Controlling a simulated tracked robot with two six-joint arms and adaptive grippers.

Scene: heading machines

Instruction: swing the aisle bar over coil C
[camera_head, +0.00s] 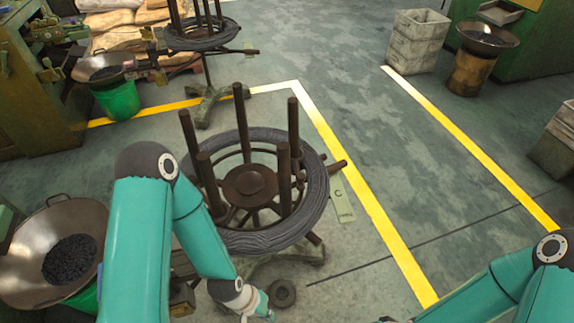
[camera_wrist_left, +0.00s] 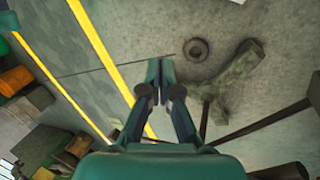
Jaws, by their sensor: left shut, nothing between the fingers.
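Coil C (camera_head: 316,200) is a dark wire ring lying on a rusty stand with several upright posts. A tag marked C (camera_head: 341,200) hangs at its right side. A brown bar end (camera_head: 338,166) sticks out past the coil on the aisle side, toward the yellow line; I cannot tell for sure that it is the aisle bar. My left gripper (camera_wrist_left: 160,72) is shut and empty, in front of the coil, over the floor near a stand foot (camera_wrist_left: 238,72). In the head view its fingers are mostly cut off at the bottom edge. My right gripper is not visible, only its arm.
A dark ring (camera_head: 282,293) lies on the floor beside the stand. A pan of dark pieces (camera_head: 70,260) stands at left. Another coil stand (camera_head: 205,40) is behind.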

